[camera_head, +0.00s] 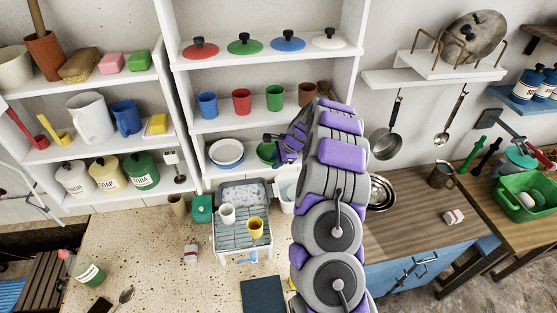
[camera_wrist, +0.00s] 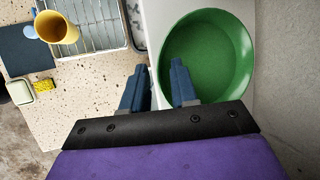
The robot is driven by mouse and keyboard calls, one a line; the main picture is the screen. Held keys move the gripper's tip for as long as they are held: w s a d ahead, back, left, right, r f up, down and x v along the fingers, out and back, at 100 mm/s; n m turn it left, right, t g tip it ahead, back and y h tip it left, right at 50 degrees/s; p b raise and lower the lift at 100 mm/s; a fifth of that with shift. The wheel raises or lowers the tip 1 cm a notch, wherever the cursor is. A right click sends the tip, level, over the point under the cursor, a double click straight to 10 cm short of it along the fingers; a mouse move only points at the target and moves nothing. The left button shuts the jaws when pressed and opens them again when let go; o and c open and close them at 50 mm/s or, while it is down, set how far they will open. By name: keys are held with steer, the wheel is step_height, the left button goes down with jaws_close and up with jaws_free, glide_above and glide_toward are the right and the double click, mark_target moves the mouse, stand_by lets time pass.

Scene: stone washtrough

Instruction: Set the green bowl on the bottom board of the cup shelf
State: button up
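The green bowl (camera_head: 265,152) is on the bottom board (camera_head: 240,174) of the cup shelf, to the right of the white plates, partly hidden by my arm. In the wrist view the bowl (camera_wrist: 215,50) appears upright and empty over the white board. My gripper (camera_wrist: 159,66) is at the bowl's near left rim. One finger is outside the bowl and the other reaches over its inside, with a visible gap between them. In the head view my gripper (camera_head: 280,140) is beside the bowl.
Several coloured cups (camera_head: 241,102) line the board above. Below the shelf are a grey basin (camera_head: 245,190) and a drying rack (camera_head: 242,243) holding a white mug and yellow cup (camera_wrist: 57,28).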

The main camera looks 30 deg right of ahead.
steer(key=d+b+v, duration=0.1)
steer(key=v, duration=1)
steer(key=s+a+r+n+g, duration=0.2)
steer(key=s+a+r+n, duration=0.4)
steer(key=s+a, duration=0.4)
steer(key=s+a+r+n+g, duration=0.2)
steer(key=s+a+r+n, duration=0.3)
steer(key=s+a, duration=0.5)
steer(key=s+a+n+g+h, duration=0.1)
steer(key=s+n, duration=0.3)
steer(key=s, duration=0.8)
steer(key=s+a+n+g+h, duration=0.1)
steer(key=s+n, duration=0.4)
steer(key=s, duration=0.8)
steer(key=a+h, duration=0.1)
steer(key=a, duration=0.1)
steer(key=shift+s+a+f, duration=0.2)
steer(key=shift+a, duration=0.05)
steer(key=shift+d, duration=0.1)
step_height(320, 180, down, 20)
steer(key=b, duration=2)
